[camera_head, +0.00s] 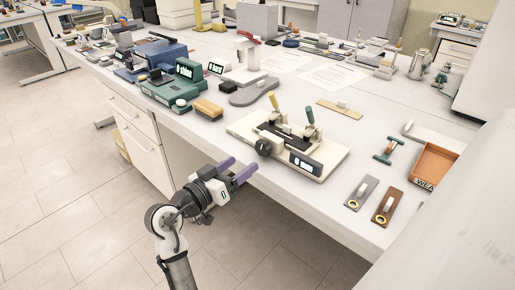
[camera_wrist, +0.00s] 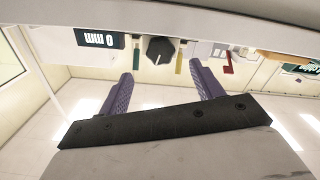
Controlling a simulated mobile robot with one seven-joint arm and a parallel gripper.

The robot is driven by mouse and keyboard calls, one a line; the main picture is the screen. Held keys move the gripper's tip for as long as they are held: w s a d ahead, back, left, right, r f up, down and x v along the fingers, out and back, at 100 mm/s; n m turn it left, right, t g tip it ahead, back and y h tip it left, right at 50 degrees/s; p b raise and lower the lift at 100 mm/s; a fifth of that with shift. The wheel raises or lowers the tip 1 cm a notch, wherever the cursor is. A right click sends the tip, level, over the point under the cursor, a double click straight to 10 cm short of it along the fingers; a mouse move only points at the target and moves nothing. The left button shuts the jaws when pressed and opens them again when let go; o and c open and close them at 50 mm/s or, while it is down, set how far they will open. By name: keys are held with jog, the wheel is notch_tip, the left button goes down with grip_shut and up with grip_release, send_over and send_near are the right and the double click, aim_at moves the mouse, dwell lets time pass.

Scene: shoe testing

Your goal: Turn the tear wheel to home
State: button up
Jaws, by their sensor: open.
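The tear wheel (camera_head: 263,148) is a dark knob on the front left of a cream tear-test device (camera_head: 325,160) at the table's front edge. In the wrist view the wheel (camera_wrist: 160,49) shows as a dark many-sided knob with a pale mark, ahead of and between my fingers. My gripper (camera_head: 238,168) has purple fingers. It is open and empty, in front of the table edge, left of and short of the wheel. The fingers (camera_wrist: 161,76) also show apart in the wrist view. A dark display (camera_wrist: 101,40) beside the wheel appears upside down and seems to read 0 mm.
Yellow-handled (camera_head: 275,104) and green-handled (camera_head: 309,115) levers rise from the device. A tan block (camera_head: 208,109) and a grey sole-shaped piece (camera_head: 254,91) lie to its left. Two small plates (camera_head: 361,191) and an orange tray (camera_head: 432,164) lie to its right. Floor before the table is clear.

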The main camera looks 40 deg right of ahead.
aim_at(261, 150)
jog(key=d, duration=0.2)
jog(key=w+d+p, duration=0.1)
jog(key=d, duration=0.4)
jog(key=shift+w+d+p, duration=0.15)
jog(key=shift+d+p, duration=0.2)
jog(key=shift+p, duration=0.05)
jog(key=shift+c, duration=0.4)
